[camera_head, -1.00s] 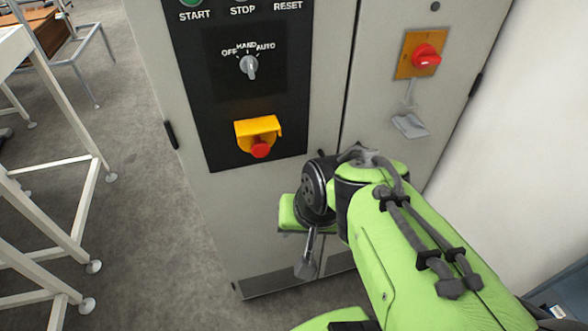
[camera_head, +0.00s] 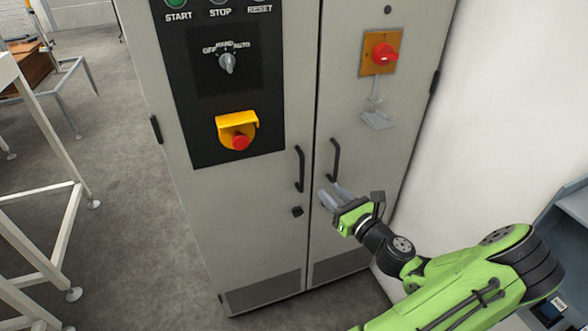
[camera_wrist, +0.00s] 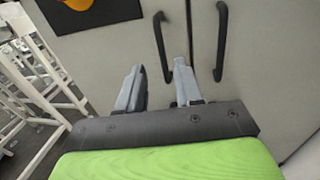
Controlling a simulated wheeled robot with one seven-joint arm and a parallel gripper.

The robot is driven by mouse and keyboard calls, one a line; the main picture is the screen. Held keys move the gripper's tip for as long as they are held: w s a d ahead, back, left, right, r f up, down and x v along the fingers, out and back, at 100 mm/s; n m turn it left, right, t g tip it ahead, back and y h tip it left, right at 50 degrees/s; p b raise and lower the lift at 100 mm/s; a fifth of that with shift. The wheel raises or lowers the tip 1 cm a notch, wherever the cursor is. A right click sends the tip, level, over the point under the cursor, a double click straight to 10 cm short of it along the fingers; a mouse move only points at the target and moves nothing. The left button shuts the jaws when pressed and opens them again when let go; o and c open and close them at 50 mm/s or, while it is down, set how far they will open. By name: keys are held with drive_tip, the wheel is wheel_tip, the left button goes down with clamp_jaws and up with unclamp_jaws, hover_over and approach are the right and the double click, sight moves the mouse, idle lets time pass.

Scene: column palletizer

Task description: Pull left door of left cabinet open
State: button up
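A tall grey cabinet has two doors that are both shut. The left door (camera_head: 240,205) carries a black control panel and a black vertical handle (camera_head: 299,168). The right door (camera_head: 356,170) has its own black handle (camera_head: 335,160) close beside the seam. My gripper (camera_head: 331,191) is open and empty, in front of the doors and just below the handles in the head view. In the wrist view its fingertips (camera_wrist: 158,66) are apart, and the lower end of the left handle (camera_wrist: 162,47) appears between them. I see no contact; the depth between them is unclear.
A yellow-hooded red button (camera_head: 238,132) and a rotary switch (camera_head: 228,63) sit on the panel. A red switch (camera_head: 382,53) is on the right door. White frames (camera_head: 50,195) stand left, with open grey floor (camera_head: 125,150) between. A white wall is at right.

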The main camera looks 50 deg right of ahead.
sight(303, 166)
drive_tip(key=b+x, duration=0.1)
drive_tip(key=x, duration=1.3)
drive_tip(key=shift+w+a+f, duration=0.1)
drive_tip(key=shift+w, duration=0.05)
clamp_jaws()
